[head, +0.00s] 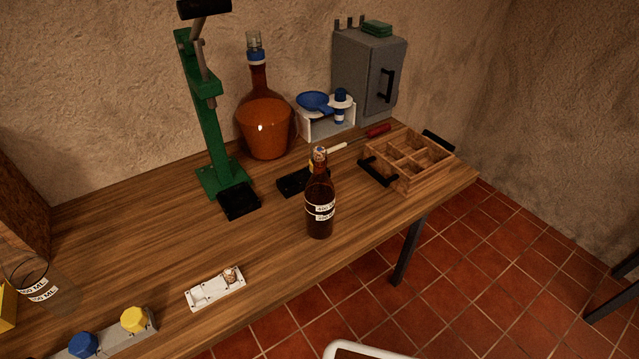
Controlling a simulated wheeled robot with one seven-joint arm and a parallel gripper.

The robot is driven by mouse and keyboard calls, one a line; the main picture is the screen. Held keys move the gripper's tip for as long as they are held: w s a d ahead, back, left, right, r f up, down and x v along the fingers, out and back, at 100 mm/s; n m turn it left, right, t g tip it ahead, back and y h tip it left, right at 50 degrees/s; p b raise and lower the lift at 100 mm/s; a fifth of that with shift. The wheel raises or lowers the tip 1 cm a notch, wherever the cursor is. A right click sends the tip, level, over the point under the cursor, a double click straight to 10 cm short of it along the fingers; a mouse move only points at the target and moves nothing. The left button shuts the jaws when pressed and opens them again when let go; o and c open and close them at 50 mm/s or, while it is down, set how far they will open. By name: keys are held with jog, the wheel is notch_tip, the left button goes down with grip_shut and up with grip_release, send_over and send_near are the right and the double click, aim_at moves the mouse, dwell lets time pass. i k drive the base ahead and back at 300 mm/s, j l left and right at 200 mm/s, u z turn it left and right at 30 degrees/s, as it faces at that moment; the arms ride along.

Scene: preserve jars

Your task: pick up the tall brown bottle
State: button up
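The tall brown bottle (320,208) stands upright on the wooden table (130,240), near its front edge and right of the middle. It has a dark glass body, a white label band with black print, and a stopper or cap at its neck. A larger round flask (266,128) with orange-brown contents and a blue collar stands behind it to the left. My gripper is not in view.
A green press (208,125) stands left of the bottle. A divided wooden crate (405,178) lies to the right, with a grey cabinet (352,65) behind. A white tray (205,296) lies at the front edge. Black item (292,184) sits close behind the bottle.

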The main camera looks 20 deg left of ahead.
aim_at(320, 193)
jog(key=u, duration=1.45)
